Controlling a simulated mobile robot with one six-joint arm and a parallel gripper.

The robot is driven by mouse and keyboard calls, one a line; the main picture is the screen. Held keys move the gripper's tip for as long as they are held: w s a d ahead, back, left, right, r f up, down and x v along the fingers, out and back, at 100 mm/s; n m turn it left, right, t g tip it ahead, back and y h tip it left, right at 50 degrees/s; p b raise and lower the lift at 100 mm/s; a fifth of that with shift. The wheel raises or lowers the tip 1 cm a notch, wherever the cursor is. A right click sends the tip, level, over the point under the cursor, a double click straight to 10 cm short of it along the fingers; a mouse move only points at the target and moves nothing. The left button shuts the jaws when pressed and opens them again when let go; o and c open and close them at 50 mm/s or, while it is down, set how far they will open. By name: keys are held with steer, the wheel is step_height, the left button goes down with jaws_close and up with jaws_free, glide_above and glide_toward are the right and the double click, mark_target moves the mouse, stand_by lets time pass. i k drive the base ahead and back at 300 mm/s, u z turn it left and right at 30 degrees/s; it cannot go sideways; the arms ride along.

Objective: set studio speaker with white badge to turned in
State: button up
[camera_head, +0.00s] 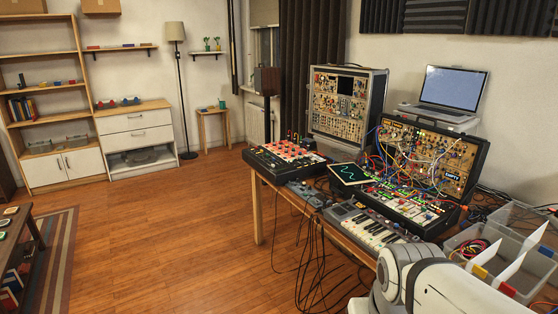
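A dark box-shaped thing (267,80), which looks like a speaker, stands at the back by the window, left of the dark curtain. It is small and far off, and I cannot make out a white badge on it or tell which way it is turned. No other speaker is clear to me in this view. White links of my own arm show at the bottom right, but my gripper is not in view.
A wooden table (258,205) along the right holds synth cases, a keyboard (374,226), a tablet (349,174) and clear bins (522,276). Cables hang below its front edge. A laptop (453,88) stands behind. The wooden floor (175,230) in the middle is free.

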mark_target(267, 79)
steer(key=u, duration=0.8)
steer(key=i, duration=1.6)
steer(key=u, duration=0.65)
steer(key=i, duration=3.25)
steer(key=z, duration=0.8)
steer(key=i, duration=1.45)
steer(key=z, duration=1.1)
steer(key=i, duration=0.75)
steer(key=z, duration=0.3)
steer(key=k, duration=0.75)
steer(key=z, duration=0.2)
steer(key=i, duration=0.75)
